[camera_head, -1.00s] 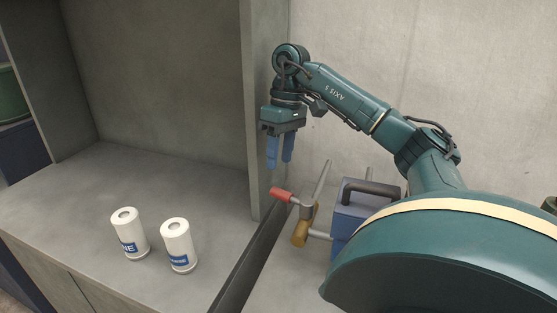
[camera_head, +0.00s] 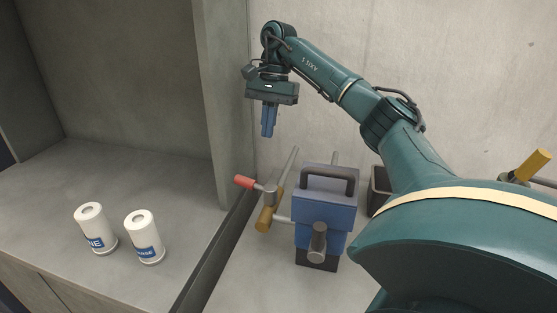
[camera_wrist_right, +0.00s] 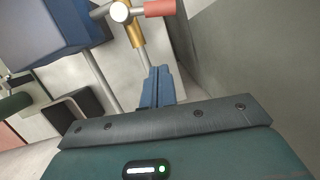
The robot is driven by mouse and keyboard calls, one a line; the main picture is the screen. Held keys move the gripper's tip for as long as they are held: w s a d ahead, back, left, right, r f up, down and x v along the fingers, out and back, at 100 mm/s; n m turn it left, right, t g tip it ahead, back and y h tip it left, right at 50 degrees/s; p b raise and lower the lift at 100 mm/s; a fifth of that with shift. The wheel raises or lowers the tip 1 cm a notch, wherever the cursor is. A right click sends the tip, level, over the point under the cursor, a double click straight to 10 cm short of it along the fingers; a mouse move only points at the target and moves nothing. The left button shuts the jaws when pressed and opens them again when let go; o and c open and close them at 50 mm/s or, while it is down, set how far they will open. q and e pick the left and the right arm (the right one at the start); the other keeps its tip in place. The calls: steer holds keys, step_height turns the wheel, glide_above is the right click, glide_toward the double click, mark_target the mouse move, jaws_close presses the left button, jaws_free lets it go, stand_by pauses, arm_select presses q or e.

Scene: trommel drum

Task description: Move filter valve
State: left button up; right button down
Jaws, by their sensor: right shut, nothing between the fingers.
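The valve shows in the head view as a brass-coloured body (camera_head: 264,219) with a grey joint and a red-tipped lever (camera_head: 244,181) pointing left. It sits on a grey pipe at the left side of a blue box (camera_head: 325,205) with a dark top handle. My right gripper (camera_head: 268,134) is above the red lever, fingers pointing down, shut and empty, apart from the valve. In the right wrist view, the shut blue fingers (camera_wrist_right: 157,82) show below the brass part (camera_wrist_right: 136,34) and red lever (camera_wrist_right: 160,8). My left gripper is not in view.
Two white canisters (camera_head: 95,229) with blue labels stand on the grey shelf at left. A concrete pillar (camera_head: 222,120) and a dark edge strip (camera_head: 215,255) separate the shelf from the valve area. A dark open container (camera_head: 380,188) is behind the blue box. Another brass-coloured part (camera_head: 532,165) is at far right.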

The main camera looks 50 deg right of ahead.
mark_target(254, 188)
arm_select(q)
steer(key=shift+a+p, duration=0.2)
steer(key=shift+p, duration=0.3)
arm_select(e)
steer(key=s+a+f+m, duration=0.1)
steer(key=a+f, duration=0.4)
steer(key=f, duration=0.3)
steer(key=shift+s+a+f+m, duration=0.2)
steer(key=shift+a+f+m, duration=0.1)
steer(key=shift+a, duration=0.05)
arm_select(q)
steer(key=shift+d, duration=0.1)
